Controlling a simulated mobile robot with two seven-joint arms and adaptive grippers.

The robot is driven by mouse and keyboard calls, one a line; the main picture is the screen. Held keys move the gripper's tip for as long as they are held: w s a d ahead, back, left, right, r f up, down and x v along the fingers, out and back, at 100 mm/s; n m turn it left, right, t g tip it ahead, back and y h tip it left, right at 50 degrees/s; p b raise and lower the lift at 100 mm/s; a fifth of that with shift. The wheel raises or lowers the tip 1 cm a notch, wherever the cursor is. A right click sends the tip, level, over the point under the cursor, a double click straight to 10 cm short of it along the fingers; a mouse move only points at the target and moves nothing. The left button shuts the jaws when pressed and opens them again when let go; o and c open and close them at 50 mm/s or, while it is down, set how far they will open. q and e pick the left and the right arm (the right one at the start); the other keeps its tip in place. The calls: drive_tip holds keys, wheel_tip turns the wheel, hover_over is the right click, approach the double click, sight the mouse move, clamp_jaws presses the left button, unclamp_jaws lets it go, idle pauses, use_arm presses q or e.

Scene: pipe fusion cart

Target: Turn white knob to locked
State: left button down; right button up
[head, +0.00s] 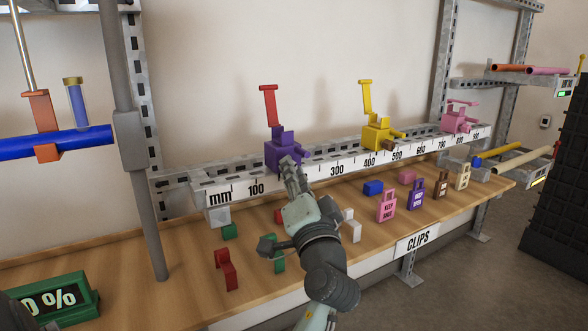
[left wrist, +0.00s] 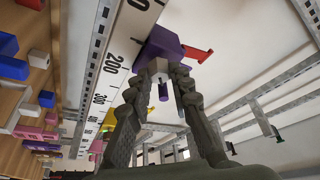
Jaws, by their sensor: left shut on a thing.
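A purple clamp block (head: 284,152) with a raised red lever (head: 269,104) sits on the ruler rail near the 200 mark. My left gripper (head: 290,164) reaches up to the front of this block. In the left wrist view, my left gripper's fingertips (left wrist: 164,72) close around a small whitish knob (left wrist: 157,65) on the purple block (left wrist: 160,47). A short purple peg (left wrist: 163,92) shows between the fingers. In the head view the knob is hidden behind my fingers. The way the knob is turned cannot be read. My right gripper is not in view.
Along the rail (head: 230,189) stand a yellow clamp (head: 377,133) and a pink clamp (head: 459,121), each with a lever. Colored clips and padlock-like tags, such as a pink one (head: 386,208), lie on the wooden shelf (head: 190,262). A grey post (head: 142,200) stands at left.

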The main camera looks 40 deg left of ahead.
use_arm(q)
drive_tip(key=c, duration=1.3)
unclamp_jaws()
drive_tip(key=shift+c, duration=0.2)
